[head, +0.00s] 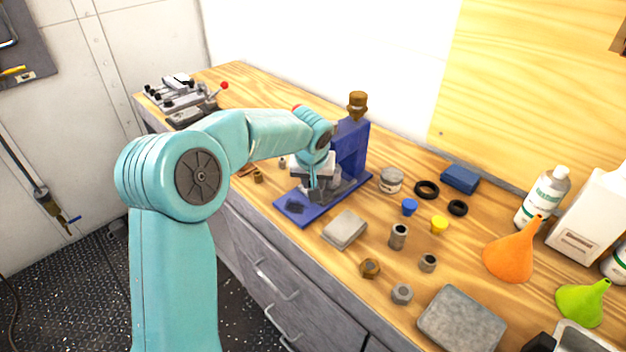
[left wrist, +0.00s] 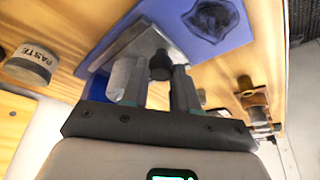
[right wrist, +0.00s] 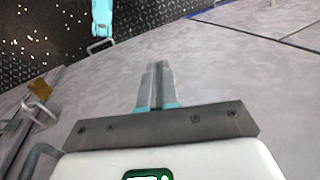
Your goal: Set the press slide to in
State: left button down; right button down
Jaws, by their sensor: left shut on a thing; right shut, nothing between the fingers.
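The blue press (head: 350,150) stands on the bench, with its flat blue base plate (head: 290,208) toward the front edge. Its grey metal slide (left wrist: 135,48) lies on the base and carries a black knob (left wrist: 160,64). My left gripper (head: 314,184) reaches down in front of the press column. In the left wrist view my left gripper (left wrist: 156,82) has its fingers on either side of the knob, shut on it. The arm and gripper hide part of the slide in the head view. My right gripper (right wrist: 158,75) is shut and empty in front of a grey drawer front.
A grey block (head: 344,229) lies right of the base plate. A paste tin (head: 391,180), blue cap (head: 409,207), black rings (head: 427,189) and several nuts and bushings stand farther right. A vise-like fixture (head: 180,93) with a red knob is at the far left.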

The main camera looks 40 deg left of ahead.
pick_arm(q)
jog(key=shift+w+r, duration=0.25)
jog(key=c, duration=1.1)
grip_release()
jog(key=shift+s+d, duration=0.1)
jog(key=v, duration=1.6)
jog(key=shift+s+p, duration=0.25)
jog(key=shift+p, duration=0.1)
